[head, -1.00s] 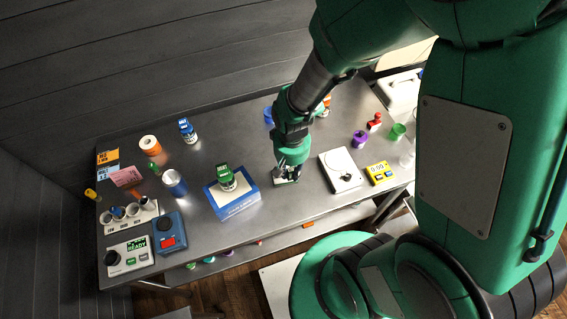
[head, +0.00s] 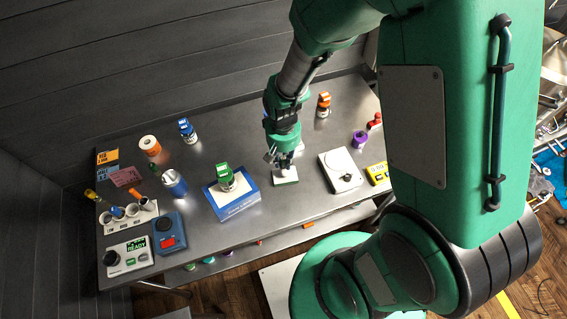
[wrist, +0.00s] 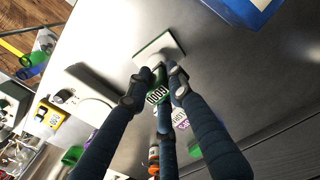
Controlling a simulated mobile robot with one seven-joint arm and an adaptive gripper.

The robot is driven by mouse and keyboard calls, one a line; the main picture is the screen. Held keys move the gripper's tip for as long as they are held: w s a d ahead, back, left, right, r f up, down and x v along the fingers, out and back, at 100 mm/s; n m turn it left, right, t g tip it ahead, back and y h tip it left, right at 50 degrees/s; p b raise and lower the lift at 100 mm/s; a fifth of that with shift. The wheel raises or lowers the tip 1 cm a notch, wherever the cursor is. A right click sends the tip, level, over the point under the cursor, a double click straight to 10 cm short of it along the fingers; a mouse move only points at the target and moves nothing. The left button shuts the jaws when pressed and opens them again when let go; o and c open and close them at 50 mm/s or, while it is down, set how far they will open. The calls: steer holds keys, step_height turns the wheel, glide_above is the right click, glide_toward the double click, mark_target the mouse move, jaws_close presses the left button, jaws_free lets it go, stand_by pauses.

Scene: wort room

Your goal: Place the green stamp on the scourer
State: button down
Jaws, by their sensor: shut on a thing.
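The scourer, a pale slab with a green edge (head: 283,181), lies flat on the metal table. It also shows in the wrist view (wrist: 149,48). My gripper (head: 284,160) is directly over it, fingers pointing down. In the wrist view its fingers (wrist: 163,75) close together on a small thing with a green, white-lettered face (wrist: 157,95), which looks like the green stamp. The fingers hide most of it. A pale rounded part shows at the fingertips against the scourer. I cannot tell whether it touches the scourer.
Left of the scourer is a blue-and-white box (head: 236,208) bearing another green-topped item (head: 225,172). To the right is a white scale (head: 334,158) with a yellow device (head: 378,173) beyond. A blue-topped item (head: 187,128) and an orange-topped one (head: 323,101) stand further back.

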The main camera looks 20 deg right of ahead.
mark_target(283, 157)
steer(key=shift+f, duration=1.25)
steer(key=shift+f, duration=0.15)
steer(key=c, duration=1.5)
jaws_free()
steer(key=shift+c, duration=0.2)
step_height(283, 157, up, 12)
steer(key=shift+r+p, duration=0.2)
steer(key=shift+p, duration=0.25)
